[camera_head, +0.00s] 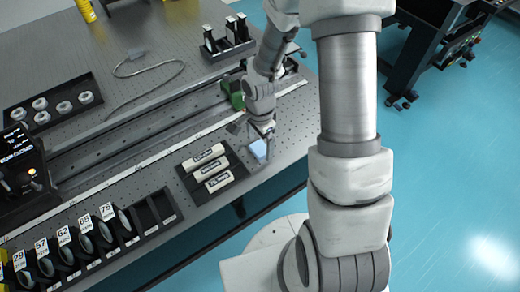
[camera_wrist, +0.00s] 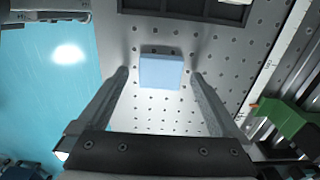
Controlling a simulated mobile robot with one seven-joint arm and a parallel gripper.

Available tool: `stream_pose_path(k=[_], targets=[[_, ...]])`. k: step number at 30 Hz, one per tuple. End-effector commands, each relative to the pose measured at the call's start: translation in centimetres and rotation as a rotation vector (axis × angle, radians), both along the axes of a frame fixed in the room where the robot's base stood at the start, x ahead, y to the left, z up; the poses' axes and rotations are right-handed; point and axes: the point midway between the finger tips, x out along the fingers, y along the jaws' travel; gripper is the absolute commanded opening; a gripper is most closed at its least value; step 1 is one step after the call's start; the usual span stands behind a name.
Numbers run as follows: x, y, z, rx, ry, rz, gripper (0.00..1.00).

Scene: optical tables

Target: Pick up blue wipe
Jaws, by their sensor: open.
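The blue wipe (camera_head: 259,149) is a small light-blue block lying on the perforated optical table near its front right edge. In the wrist view the blue wipe (camera_wrist: 161,72) lies flat, a little beyond the fingertips and between their lines. My gripper (camera_wrist: 160,78) is open and empty, with one finger on each side of the wipe in that view. In the head view my gripper (camera_head: 262,136) is just above and beside the wipe; its fingers are small and partly hard to make out. I cannot tell the exact height of the fingertips above the table.
A black tray with white labelled bottles (camera_head: 208,165) stands just left of the wipe. A green part (camera_wrist: 285,118) on the rail is close to my gripper's right side in the wrist view. The table edge and blue floor (camera_wrist: 55,80) are on the other side.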

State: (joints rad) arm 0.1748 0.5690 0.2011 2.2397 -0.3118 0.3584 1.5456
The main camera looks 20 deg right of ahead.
Motion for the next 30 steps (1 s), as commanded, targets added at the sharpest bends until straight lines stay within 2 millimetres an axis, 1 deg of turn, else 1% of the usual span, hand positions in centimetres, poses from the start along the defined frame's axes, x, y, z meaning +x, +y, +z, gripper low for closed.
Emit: stream_pose_path(k=[1,3,10,11,12,14,15,17,18,20,24,25,26,30], targets=[[-0.04,0.01,-0.58,0.000,0.001,0.001,1.00],[0.01,0.01,-0.91,0.000,0.000,0.001,1.00],[0.02,0.01,-0.98,0.000,-0.001,0.000,1.00],[0.01,0.00,-0.97,0.000,-0.001,0.000,0.96],[0.01,0.00,-0.97,0.000,-0.001,0.000,0.89],[0.01,0.00,-0.96,0.000,-0.001,0.000,0.78],[0.01,0.01,-0.96,0.000,-0.001,0.000,0.71],[0.01,0.00,-0.96,0.000,-0.001,0.000,0.60],[0.00,0.01,-0.96,0.000,-0.001,0.000,0.53],[0.01,0.01,-0.96,0.000,-0.001,0.000,0.42],[0.00,0.01,-0.95,0.000,-0.001,0.000,0.17],[0.00,0.01,-0.95,0.000,-0.001,0.000,0.17],[0.00,0.01,-0.95,0.000,-0.001,0.000,0.09],[0.00,0.01,-0.93,0.000,-0.001,0.000,0.09]])
